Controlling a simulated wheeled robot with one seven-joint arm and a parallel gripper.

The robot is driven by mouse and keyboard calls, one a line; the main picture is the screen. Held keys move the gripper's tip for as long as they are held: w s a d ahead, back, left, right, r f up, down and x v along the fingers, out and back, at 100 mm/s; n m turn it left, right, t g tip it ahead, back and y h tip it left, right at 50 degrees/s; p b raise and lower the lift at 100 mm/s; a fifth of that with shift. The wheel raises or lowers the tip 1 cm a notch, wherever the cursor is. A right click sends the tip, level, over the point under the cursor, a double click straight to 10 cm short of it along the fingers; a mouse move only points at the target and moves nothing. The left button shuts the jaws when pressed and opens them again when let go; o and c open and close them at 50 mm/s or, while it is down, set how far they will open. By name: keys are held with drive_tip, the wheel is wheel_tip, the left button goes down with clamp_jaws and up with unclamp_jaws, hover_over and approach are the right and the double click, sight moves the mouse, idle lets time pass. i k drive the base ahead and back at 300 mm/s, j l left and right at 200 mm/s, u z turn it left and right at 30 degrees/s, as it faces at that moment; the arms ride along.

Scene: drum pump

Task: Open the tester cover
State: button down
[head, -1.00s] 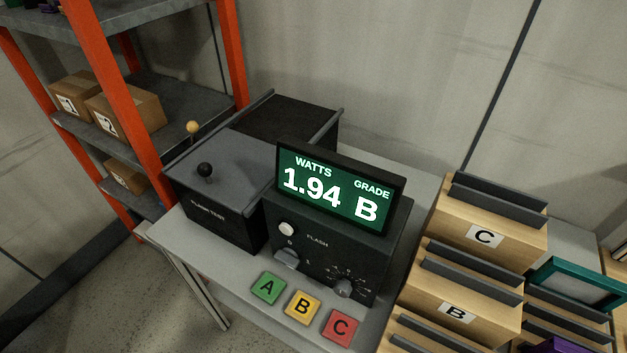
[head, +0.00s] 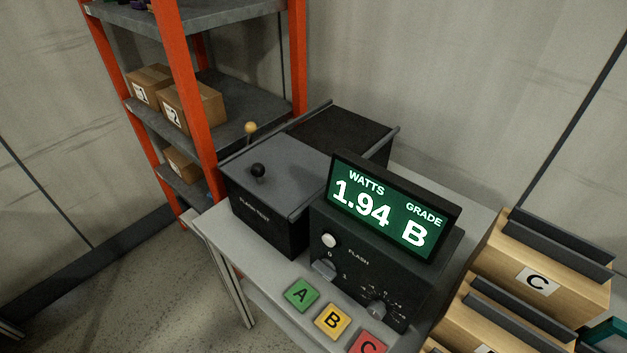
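The flash tester is a dark box on a light grey table, marked "FLASH TEST" on its front. Its grey cover (head: 285,178) lies flat over the left part of the box and looks shut. A black ball knob (head: 258,170) stands on top of the cover. A yellowish ball on a thin stalk (head: 250,128) shows at the cover's back left. The tester's control unit (head: 355,270) stands to the right, with a green display (head: 385,210) reading "WATTS 1.94 GRADE B". My gripper is not in the head view.
Green A (head: 301,295), yellow B (head: 332,320) and red C (head: 366,344) blocks lie at the table's front. Wooden slotted boxes (head: 560,285) stand at right. An orange-framed shelf (head: 188,95) with cartons stands behind left. Floor is clear at the front left.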

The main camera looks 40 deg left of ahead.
sight(283, 171)
drive_tip(key=j, duration=1.65)
drive_tip(key=i, duration=0.1)
